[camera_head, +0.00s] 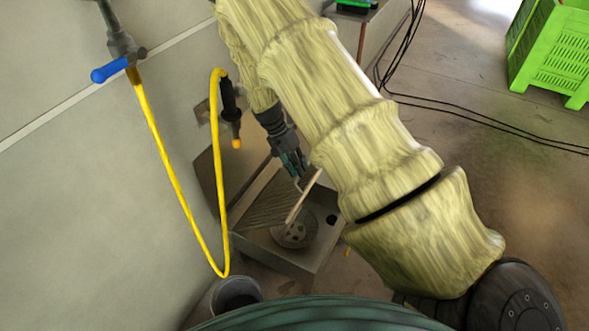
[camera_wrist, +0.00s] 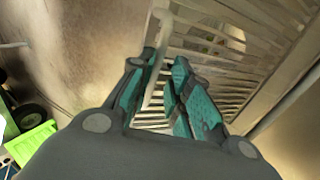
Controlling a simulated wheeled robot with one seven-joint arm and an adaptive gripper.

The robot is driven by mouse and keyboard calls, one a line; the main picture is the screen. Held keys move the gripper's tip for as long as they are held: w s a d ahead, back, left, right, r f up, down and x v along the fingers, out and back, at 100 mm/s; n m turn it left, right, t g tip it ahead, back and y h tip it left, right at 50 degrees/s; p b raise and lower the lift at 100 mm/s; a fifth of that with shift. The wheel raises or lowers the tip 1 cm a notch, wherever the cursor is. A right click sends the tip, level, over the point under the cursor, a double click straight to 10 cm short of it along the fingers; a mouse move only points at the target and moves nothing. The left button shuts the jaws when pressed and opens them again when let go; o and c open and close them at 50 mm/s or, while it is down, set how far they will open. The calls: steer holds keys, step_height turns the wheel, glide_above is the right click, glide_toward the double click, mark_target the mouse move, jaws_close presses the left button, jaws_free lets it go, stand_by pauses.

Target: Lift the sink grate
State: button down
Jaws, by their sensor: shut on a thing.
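The sink grate (camera_head: 268,206) is a slatted metal panel over the back left part of the floor sink (camera_head: 290,257). A pale bar (camera_head: 302,197) at its right side slants up toward my gripper (camera_head: 298,174). In the wrist view, the grate's slats (camera_wrist: 222,42) lie beyond the fingers. My gripper (camera_wrist: 163,75) is shut on a thin pale bar of the grate (camera_wrist: 155,62), which passes between the teal fingers. The grate looks tilted, but how far it is off the sink I cannot tell. My arm hides part of the sink's right side.
A yellow hose (camera_head: 165,165) hangs from a blue-handled tap (camera_head: 110,70) on the left wall. A dark bucket (camera_head: 235,293) stands at the sink's front left. A green crate (camera_head: 553,50) and black cables (camera_head: 470,115) lie to the right.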

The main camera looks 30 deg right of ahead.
steer(key=shift+w+a+f, duration=0.35)
steer(key=shift+a+f, duration=0.05)
steer(key=c, duration=1.5)
jaws_free()
steer(key=v, duration=1.1)
steer(key=shift+w+d+r, duration=0.1)
steer(key=shift+d+r, duration=0.05)
steer(key=shift+r, duration=0.3)
